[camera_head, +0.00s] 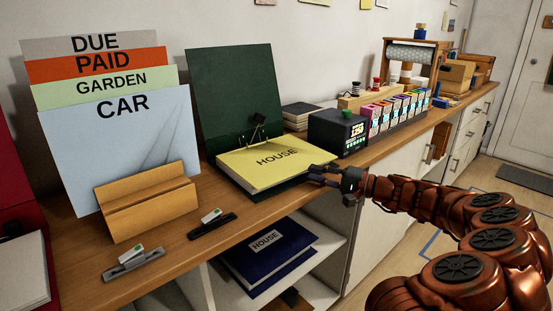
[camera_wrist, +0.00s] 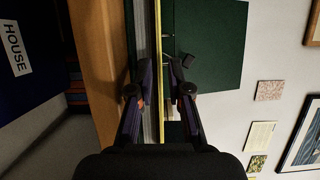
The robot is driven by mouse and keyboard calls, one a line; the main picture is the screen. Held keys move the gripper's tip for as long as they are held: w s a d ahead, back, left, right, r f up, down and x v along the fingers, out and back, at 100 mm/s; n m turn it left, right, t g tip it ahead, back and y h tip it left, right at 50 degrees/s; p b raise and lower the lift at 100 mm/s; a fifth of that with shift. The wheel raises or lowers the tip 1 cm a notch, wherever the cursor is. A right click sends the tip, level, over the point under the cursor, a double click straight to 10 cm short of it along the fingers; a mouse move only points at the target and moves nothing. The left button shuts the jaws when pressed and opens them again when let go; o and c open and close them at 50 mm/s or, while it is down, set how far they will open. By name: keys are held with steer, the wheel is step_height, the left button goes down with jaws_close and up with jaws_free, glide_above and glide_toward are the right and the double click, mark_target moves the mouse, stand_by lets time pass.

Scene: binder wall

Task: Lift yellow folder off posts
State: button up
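The yellow folder (camera_head: 275,163), marked HOUSE, lies flat on the open dark green binder (camera_head: 233,85), whose cover leans upright against the wall. Thin metal posts and a black clip (camera_head: 258,126) stand at the folder's back edge. My gripper (camera_head: 322,172) is at the folder's right edge. In the wrist view my gripper (camera_wrist: 160,66) is open, its two fingers on either side of the yellow folder's thin edge (camera_wrist: 158,40). I see gaps beside the folder there, though contact is hard to tell. How the folder sits on the posts is partly hidden.
A wooden holder (camera_head: 148,205) with card dividers stands left. A dark box (camera_head: 337,132) and a row of small colored boxes stand right. A blue HOUSE binder (camera_head: 268,255) lies on the shelf below.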

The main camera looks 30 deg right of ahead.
mark_target(304, 171)
steer(key=shift+x, duration=1.6)
steer(key=shift+f, duration=0.1)
jaws_close()
